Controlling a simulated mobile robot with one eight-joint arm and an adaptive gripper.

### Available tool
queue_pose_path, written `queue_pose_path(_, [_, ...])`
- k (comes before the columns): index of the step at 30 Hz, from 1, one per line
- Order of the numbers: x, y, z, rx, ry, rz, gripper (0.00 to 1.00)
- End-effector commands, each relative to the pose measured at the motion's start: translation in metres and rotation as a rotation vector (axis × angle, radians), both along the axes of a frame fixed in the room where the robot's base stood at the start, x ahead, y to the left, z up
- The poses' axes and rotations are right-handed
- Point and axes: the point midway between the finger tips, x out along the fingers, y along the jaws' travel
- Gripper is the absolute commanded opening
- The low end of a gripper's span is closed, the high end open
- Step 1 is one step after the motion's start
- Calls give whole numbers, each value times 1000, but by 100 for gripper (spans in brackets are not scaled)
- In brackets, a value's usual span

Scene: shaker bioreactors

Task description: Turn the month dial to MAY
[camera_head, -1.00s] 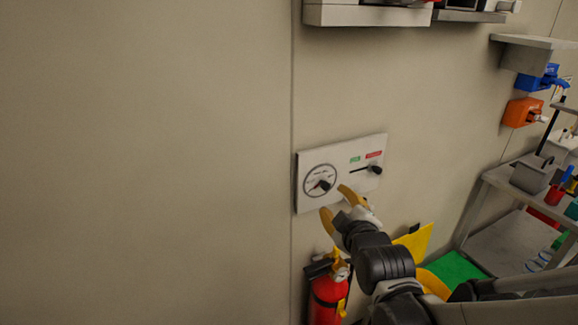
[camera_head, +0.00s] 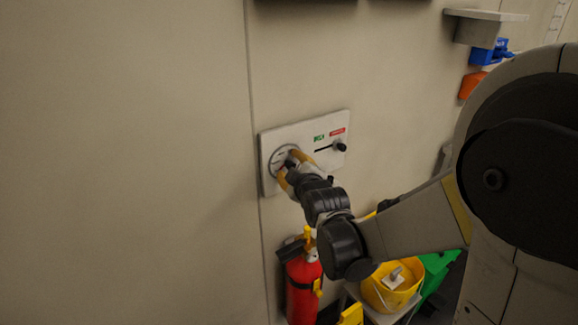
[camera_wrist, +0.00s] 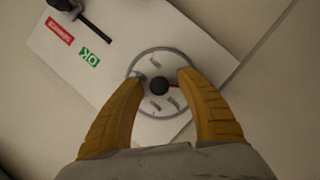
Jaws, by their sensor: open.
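The month dial (camera_wrist: 153,106) is a round ring with small printed labels on a white wall panel. Its dark round knob (camera_wrist: 159,85) stands at the centre, with a red pointer mark to the knob's right in the wrist view. The labels are too small to read. My gripper (camera_wrist: 162,80) is open, with its two yellow fingers on either side of the knob and a gap to it on each side. In the head view my gripper (camera_head: 287,163) is at the dial (camera_head: 274,165) and hides part of it and the knob.
The panel (camera_head: 263,183) also bears a slider (camera_head: 339,146) with green and red labels. Below are a red fire extinguisher (camera_head: 303,283) and a yellow bucket (camera_head: 392,291). A shelf (camera_head: 486,15) is at upper right. The wall left of the panel is clear.

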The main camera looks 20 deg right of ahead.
Motion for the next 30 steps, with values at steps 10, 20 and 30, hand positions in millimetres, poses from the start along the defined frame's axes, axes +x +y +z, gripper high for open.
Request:
queue_pose_path(10, [0,0,0,0,0,0,0])
queue_pose_path(20, [-1,0,0,38,13,-1,0])
queue_pose_path(30, [0,-1,2,250,81,-2,0])
